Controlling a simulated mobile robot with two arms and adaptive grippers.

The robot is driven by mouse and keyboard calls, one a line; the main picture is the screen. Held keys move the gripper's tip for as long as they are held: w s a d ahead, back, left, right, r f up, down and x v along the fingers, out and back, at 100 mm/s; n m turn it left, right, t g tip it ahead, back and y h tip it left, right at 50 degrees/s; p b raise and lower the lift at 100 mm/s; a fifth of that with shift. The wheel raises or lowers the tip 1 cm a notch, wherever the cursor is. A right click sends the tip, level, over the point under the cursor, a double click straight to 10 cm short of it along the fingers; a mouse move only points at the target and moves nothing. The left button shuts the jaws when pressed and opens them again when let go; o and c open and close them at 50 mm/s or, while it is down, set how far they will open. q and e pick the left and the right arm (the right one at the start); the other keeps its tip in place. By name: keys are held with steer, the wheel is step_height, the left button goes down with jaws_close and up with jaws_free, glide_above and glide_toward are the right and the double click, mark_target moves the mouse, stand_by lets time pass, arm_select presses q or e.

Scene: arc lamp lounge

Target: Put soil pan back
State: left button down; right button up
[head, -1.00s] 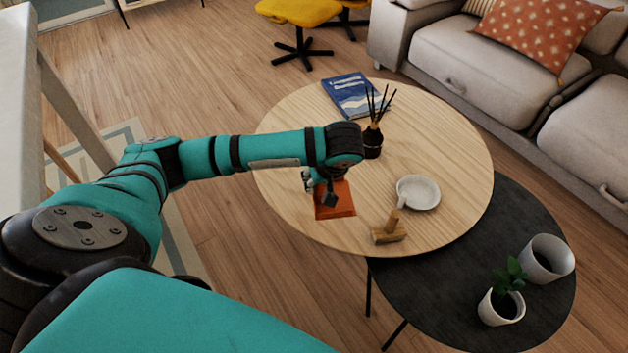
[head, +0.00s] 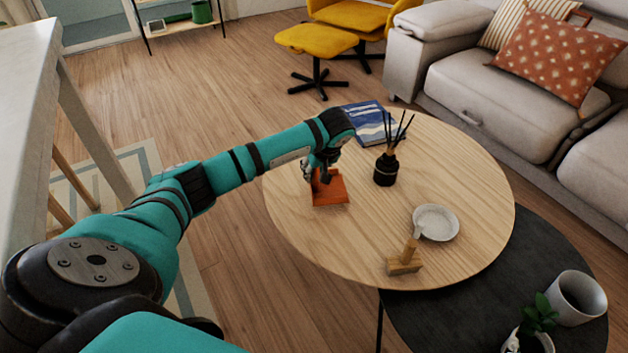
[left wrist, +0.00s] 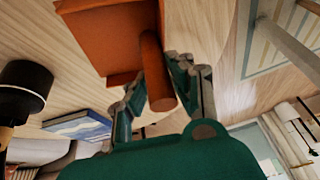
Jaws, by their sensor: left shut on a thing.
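The soil pan is an orange-red pan (head: 331,190) with a round handle. In the head view it is over the left part of the round wooden table (head: 455,150). My left gripper (head: 318,178) is shut on its handle. In the left wrist view the handle (left wrist: 152,65) lies between the two fingers (left wrist: 157,78), with the pan's flat body (left wrist: 100,40) beyond. The arm's end hides part of the handle in the head view. I cannot tell whether the pan touches the table. My right gripper is not in view.
A black reed diffuser (head: 386,168) and a blue book (head: 372,128) are right of and beyond the pan. A wooden brush (head: 404,262) and a white dish (head: 437,222) stand nearer. A lower dark table (head: 470,300) holds a plant and a white pot (head: 576,298).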

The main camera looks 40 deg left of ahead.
arm_select(q)
steer(key=x, duration=0.1)
steer(key=b+x, duration=0.1)
steer(key=x, duration=0.1)
steer(key=shift+d+f, duration=0.2)
steer(key=shift+f, duration=0.2)
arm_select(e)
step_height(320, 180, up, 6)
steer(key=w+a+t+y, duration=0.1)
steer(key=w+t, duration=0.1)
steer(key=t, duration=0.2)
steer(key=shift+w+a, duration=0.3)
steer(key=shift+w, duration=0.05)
arm_select(q)
steer(key=shift+f+b, duration=0.1)
steer(key=shift+b, duration=0.2)
steer(key=c, duration=1.2)
jaws_free()
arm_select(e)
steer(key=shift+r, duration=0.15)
